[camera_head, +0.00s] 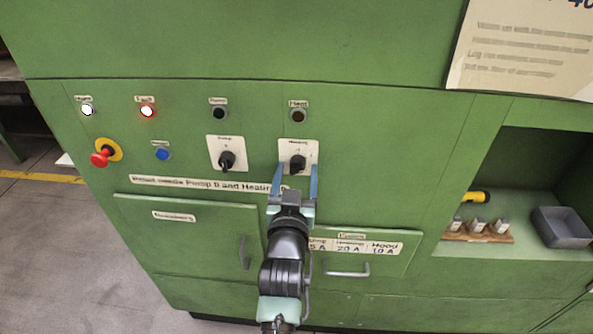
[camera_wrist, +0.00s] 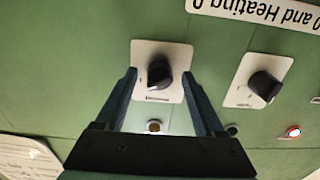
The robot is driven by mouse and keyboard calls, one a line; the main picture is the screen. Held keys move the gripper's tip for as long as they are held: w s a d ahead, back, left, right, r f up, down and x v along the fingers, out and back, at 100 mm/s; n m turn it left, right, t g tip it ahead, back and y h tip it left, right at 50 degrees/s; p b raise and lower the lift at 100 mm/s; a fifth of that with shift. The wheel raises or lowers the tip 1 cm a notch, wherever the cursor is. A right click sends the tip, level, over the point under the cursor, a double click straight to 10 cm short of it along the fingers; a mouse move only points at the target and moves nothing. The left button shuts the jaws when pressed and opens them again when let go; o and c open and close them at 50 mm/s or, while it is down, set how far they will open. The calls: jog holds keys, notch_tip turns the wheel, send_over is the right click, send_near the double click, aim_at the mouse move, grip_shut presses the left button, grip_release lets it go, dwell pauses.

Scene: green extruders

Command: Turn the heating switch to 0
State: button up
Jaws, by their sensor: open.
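The heating switch (camera_head: 298,162) is a black rotary knob on a white plate on the green front panel. In the head view its grip appears to lie roughly sideways; the exact mark it points to is too small to read. In the wrist view the knob (camera_wrist: 159,73) appears upside down, between my fingers. My gripper (camera_head: 298,171) is open, with its blue fingers reaching up on either side of the knob. The wrist view shows the fingertips (camera_wrist: 160,77) spread across the plate's width, with visible gaps to the knob.
The pump switch (camera_head: 227,160), a similar black knob, is just left. Further left are a blue button (camera_head: 161,153) and a red emergency stop (camera_head: 102,156). A lit red lamp (camera_head: 147,111) is above. Door handles (camera_head: 346,270) protrude below. An open niche (camera_head: 530,180) is on the right.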

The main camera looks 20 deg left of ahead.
jog(key=shift+w, duration=0.1)
grip_shut()
dwell(0.4)
jog(key=shift+n, duration=0.4)
jog(key=n, duration=0.4)
jog(key=shift+n, duration=0.4)
jog(key=n+p, duration=0.1)
jog(key=n, duration=0.5)
jog(key=shift+p, duration=0.3)
jog(key=shift+n, duration=0.3)
grip_release()
